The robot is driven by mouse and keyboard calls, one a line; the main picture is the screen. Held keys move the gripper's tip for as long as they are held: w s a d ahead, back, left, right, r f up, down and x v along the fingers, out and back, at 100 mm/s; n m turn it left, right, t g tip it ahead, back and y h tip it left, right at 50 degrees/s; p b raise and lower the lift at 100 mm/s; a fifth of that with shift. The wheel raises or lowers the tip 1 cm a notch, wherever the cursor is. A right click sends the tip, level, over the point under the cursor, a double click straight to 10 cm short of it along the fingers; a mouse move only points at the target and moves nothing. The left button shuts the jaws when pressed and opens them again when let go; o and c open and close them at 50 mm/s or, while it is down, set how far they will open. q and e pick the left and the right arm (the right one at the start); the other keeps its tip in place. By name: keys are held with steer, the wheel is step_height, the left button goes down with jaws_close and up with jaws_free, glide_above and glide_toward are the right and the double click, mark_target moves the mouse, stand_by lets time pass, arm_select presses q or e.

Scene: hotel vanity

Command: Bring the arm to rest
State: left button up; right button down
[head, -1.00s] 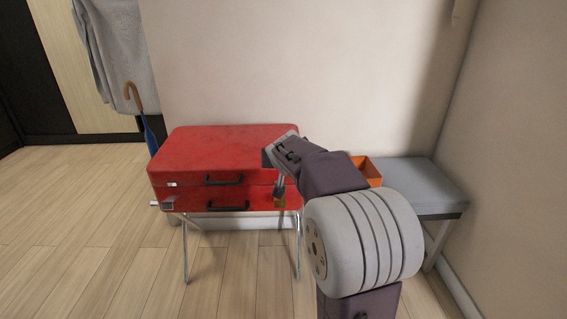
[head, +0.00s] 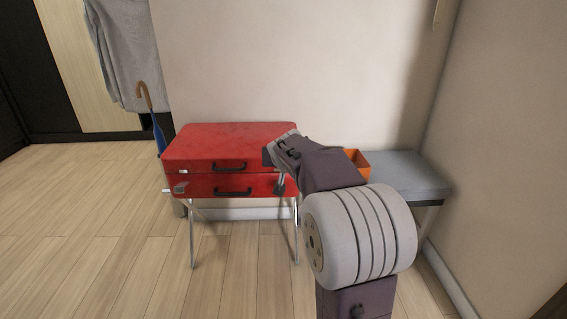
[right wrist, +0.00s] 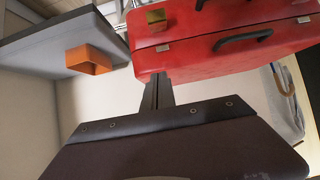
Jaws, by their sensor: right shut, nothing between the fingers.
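My right arm comes in from the lower right in the head view. Its gripper (head: 280,186) points down in front of the right end of a closed red suitcase (head: 215,150). I cannot tell from the head view whether it touches the case. In the right wrist view the narrow dark fingers (right wrist: 158,94) are together with nothing between them, just below the red suitcase (right wrist: 200,68) in the picture. My left gripper is not in view.
The suitcase stands on a folding metal-legged rack (head: 192,235). A grey bench (head: 412,172) with an orange box (head: 358,162) stands to its right, partly behind my arm. A blue umbrella (head: 158,132) and grey garment (head: 125,60) are at left. The wooden floor at left is clear.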

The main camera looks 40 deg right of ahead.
steer(key=s+a+f+n+g+y+p, duration=0.1)
steer(key=s+a+f+n+y+p, duration=0.15)
steer(key=a+p, duration=0.85)
steer(key=s+a+f+n+g+y+b, duration=0.15)
steer(key=s+a+f+g, duration=0.25)
steer(key=s+a+f, duration=0.45)
steer(key=s+a+f+n+g+y+b, duration=0.15)
steer(key=s+a+f+g, duration=0.35)
steer(key=s, duration=0.7)
arm_select(q)
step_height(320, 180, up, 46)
steer(key=p, duration=3.8)
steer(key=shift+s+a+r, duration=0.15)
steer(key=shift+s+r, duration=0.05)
arm_select(e)
step_height(320, 180, up, 37)
steer(key=t, duration=0.2)
steer(key=shift+w+d+n+y, duration=0.35)
steer(key=shift+d+n, duration=0.05)
steer(key=shift+n, duration=0.05)
steer(key=shift+s, duration=0.1)
